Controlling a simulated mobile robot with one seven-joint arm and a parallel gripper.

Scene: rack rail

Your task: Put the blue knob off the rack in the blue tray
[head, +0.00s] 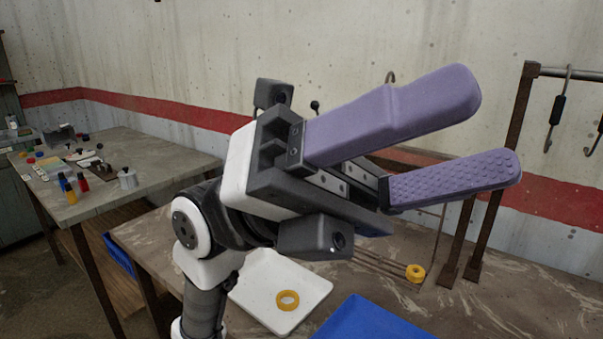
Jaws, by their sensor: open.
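My gripper (490,130) is open and empty, raised in front of the wall with its two purple fingers pointing right. A blue tray (362,320) lies on the near table at the bottom, cut off by the picture edge. I cannot make out a blue knob; my gripper hides part of the table and rack behind it. A small dark blue patch (375,229) shows just under my gripper, and I cannot tell what it is. A yellow knob (415,273) is at the end of thin rods, low behind my gripper.
A white tray (250,290) with a yellow ring (288,300) lies left of the blue tray. A metal frame (515,120) with hanging hooks (557,110) stands at the right. A side table (140,150) at the left holds several small items. The table's right front is clear.

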